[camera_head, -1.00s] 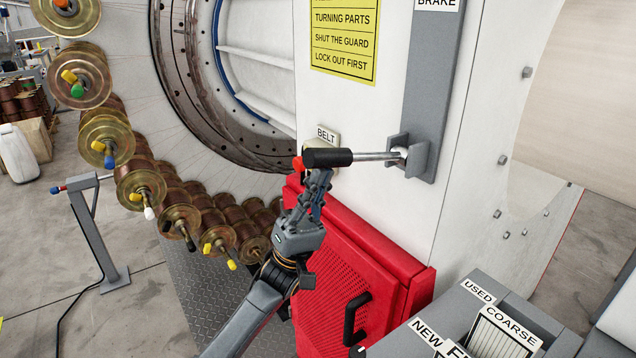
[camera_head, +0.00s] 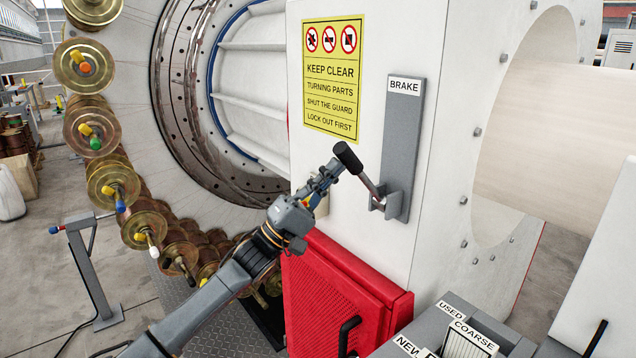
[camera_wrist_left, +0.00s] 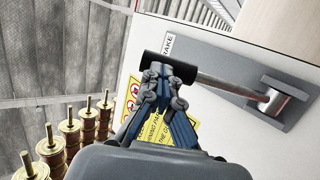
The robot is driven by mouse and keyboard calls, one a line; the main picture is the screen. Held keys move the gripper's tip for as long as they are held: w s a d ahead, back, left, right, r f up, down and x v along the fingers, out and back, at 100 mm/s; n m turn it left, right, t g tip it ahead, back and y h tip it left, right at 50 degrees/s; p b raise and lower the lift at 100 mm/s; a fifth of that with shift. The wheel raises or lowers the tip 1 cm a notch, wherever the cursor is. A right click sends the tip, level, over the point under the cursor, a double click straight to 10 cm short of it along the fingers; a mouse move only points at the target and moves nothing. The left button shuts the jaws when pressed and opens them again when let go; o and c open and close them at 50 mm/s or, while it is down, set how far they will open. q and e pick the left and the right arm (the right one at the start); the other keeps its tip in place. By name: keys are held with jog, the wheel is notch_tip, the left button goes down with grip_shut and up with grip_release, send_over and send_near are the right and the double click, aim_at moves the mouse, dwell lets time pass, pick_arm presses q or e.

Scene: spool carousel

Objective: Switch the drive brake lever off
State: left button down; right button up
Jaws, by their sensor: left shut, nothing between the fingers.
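The brake lever has a black grip (camera_head: 348,157) on a steel rod and pivots in a grey bracket on the grey plate (camera_head: 404,140) marked BRAKE. The lever slants up and to the left from its pivot. My left gripper (camera_head: 333,169) is shut and empty, with its fingertips at the lower left side of the black grip, touching it or very close. In the left wrist view the fingertips (camera_wrist_left: 168,78) overlap the black grip (camera_wrist_left: 172,68), and the rod (camera_wrist_left: 228,88) runs right to the bracket. My right gripper is not in view.
The plate is on a white housing with a yellow warning sign (camera_head: 335,85). A red guard (camera_head: 335,300) with a black handle is below. The spool carousel (camera_head: 90,140) stands at left. Labelled bins (camera_head: 455,330) are at the lower right.

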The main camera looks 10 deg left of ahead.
pick_arm(q)
jog(key=x, duration=0.2)
jog(key=w+x, duration=0.1)
jog(key=x, duration=0.4)
jog(key=shift+w+a+f, duration=0.1)
jog(key=shift+w+a, duration=0.1)
jog(key=shift+w, duration=0.2)
jog(key=shift+w+d+r, duration=0.4)
jog(key=shift+w+d, duration=0.15)
jog(key=shift+w, duration=0.05)
jog(key=shift+a+r, duration=0.1)
jog(key=shift+r, duration=0.05)
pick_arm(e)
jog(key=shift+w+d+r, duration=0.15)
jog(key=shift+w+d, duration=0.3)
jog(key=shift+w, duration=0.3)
pick_arm(q)
jog(key=shift+r, duration=0.1)
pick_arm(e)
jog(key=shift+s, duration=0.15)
